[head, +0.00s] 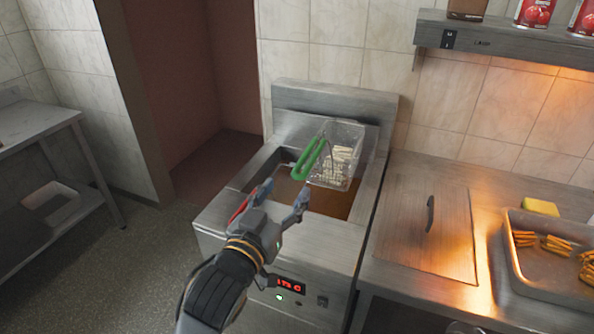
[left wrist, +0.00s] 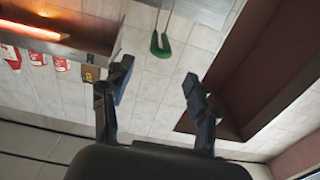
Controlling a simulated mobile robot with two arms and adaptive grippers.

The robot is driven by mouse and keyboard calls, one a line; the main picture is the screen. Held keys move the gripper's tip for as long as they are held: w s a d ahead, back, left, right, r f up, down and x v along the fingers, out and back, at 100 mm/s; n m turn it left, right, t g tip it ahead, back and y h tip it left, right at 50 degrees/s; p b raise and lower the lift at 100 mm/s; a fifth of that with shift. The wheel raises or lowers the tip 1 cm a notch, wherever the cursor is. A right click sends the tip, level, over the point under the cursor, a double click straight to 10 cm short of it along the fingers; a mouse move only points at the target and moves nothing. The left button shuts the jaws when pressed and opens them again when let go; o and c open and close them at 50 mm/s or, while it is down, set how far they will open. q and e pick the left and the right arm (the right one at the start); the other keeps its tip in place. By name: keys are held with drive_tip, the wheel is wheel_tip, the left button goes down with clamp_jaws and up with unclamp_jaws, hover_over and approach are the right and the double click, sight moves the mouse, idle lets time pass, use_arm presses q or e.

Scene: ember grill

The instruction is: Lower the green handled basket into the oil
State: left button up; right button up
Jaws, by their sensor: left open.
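The wire basket (head: 345,146) with pale fries in it sits at the back right of the fryer, apparently above the brown oil (head: 328,203). Its green handle (head: 309,160) points toward the front left. My left gripper (head: 282,194) is open and empty, in front of and below the green handle and apart from it. In the left wrist view the green handle (left wrist: 160,45) shows beyond the open fingers, near the top. A red handle (head: 240,208) shows partly behind my left gripper.
The fryer front (head: 280,255) has a lit red display. A shelf (head: 500,37) with red cans hangs above. A steel table (head: 35,132) stands left.

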use_arm(q)
drive_tip(key=p+x, duration=0.1)
drive_tip(key=x, duration=0.9)
drive_tip(key=shift+p, duration=0.4)
drive_tip(key=shift+f, duration=0.1)
clamp_jaws()
wheel_tip(320, 180, up, 5)
drive_tip(key=p, duration=0.4)
drive_tip(key=shift+p, duration=0.4)
drive_tip(key=shift+s, duration=0.1)
